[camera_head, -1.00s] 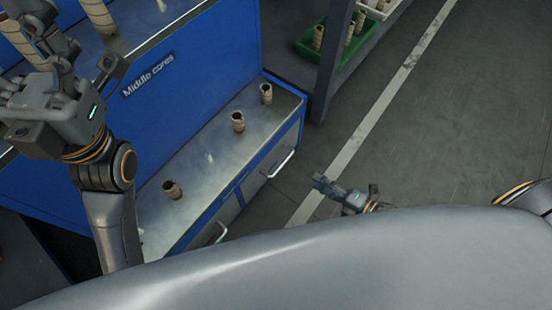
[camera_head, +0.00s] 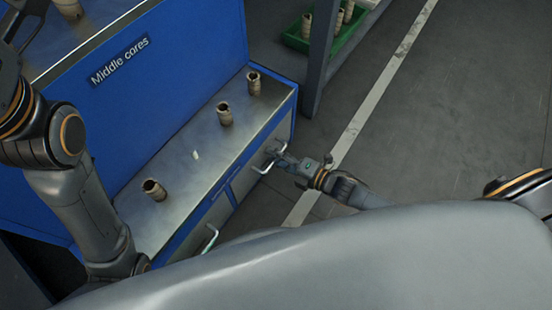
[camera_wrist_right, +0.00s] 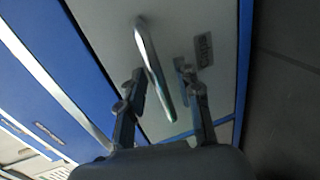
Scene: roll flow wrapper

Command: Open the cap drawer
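The cap drawer (camera_wrist_right: 200,25) is a grey front in the blue cabinet, with a small label (camera_wrist_right: 204,49) that seems to read "Caps". It is closed. Its silver bar handle (camera_wrist_right: 146,45) also shows in the head view (camera_head: 264,166). My right gripper (camera_wrist_right: 162,84) is open, with one finger on each side of the handle. The handle passes between the fingers; I cannot tell whether they touch it. In the head view the right gripper (camera_head: 284,160) is at this handle. My left gripper (camera_head: 22,20) is partly cut off at the upper left.
A second drawer handle (camera_head: 210,239) is nearer to me on the same cabinet. Several cardboard cores, one of them here (camera_head: 225,114), stand on the metal top (camera_head: 190,170). A grey rack post (camera_head: 320,60) and a green crate (camera_head: 345,45) are behind. The floor at right is clear.

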